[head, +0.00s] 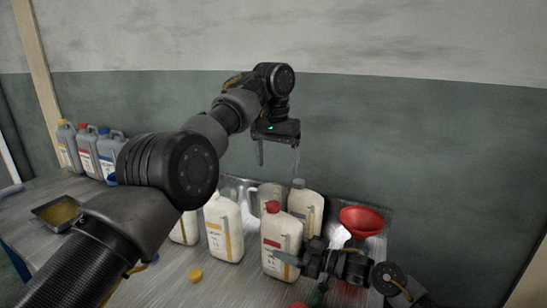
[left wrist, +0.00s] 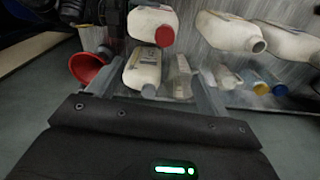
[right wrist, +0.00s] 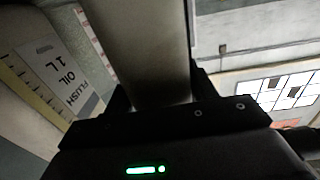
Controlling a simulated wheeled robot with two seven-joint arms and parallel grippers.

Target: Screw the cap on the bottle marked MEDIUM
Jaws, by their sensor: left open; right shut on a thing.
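A white bottle with a red cap and red label (head: 280,240) stands on the table; it also shows in the left wrist view (left wrist: 152,22). My right gripper (head: 288,259) is shut on it at its right side; in the right wrist view a pale part (right wrist: 155,50) is between the fingers. An uncapped white bottle with a yellow-striped label (head: 224,228) stands to its left. A loose yellow cap (head: 195,275) lies in front of that bottle. My left gripper (head: 279,168) is open and empty, above the back bottles. I cannot read MEDIUM on any label.
A grey-capped bottle (head: 306,206), a grey jug (head: 268,195) and a red funnel (head: 361,220) stand behind. Another white bottle (head: 185,229) is partly hidden by my left arm. Grey bottles (head: 88,150) and a tray (head: 57,213) are at left.

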